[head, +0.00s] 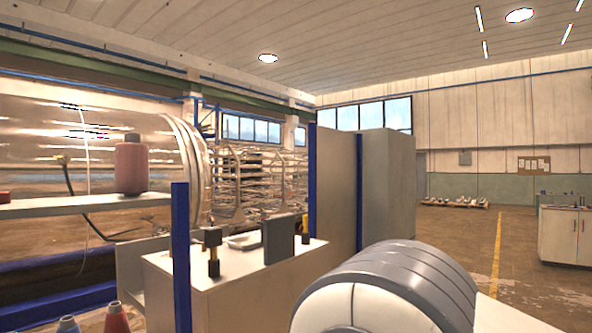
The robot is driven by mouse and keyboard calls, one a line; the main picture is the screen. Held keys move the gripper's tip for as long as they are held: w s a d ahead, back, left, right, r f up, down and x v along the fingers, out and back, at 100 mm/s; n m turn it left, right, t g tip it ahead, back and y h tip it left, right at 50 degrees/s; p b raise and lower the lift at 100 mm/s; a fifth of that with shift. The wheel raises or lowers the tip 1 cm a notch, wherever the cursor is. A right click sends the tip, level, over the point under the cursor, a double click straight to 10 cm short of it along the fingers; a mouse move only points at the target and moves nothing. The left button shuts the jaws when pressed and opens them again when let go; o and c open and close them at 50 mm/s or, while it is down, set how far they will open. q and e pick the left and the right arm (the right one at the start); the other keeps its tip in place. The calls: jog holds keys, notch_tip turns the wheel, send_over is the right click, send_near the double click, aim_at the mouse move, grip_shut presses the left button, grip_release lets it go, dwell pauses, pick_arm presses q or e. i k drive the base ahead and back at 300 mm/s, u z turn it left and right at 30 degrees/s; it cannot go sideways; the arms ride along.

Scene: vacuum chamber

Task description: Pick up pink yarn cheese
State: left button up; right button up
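A pinkish-red yarn package (132,168) with a short narrower top stands upright on a pale shelf (85,205) at the left of the head view. It looks like the pink yarn cheese. Neither of my grippers is in view, and nothing touches the package.
A dark red cone (117,318) and a blue-grey cone (68,324) show at the lower left. A blue post (180,255) stands right of the shelf. A pale cabinet (225,295) carries small dark parts. A large grey-and-white rounded form (400,285) fills the lower right.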

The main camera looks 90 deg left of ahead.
aim_at(131, 163)
jog(key=u, duration=1.5)
jog(key=i, duration=2.55)
jog(key=u, duration=3.85)
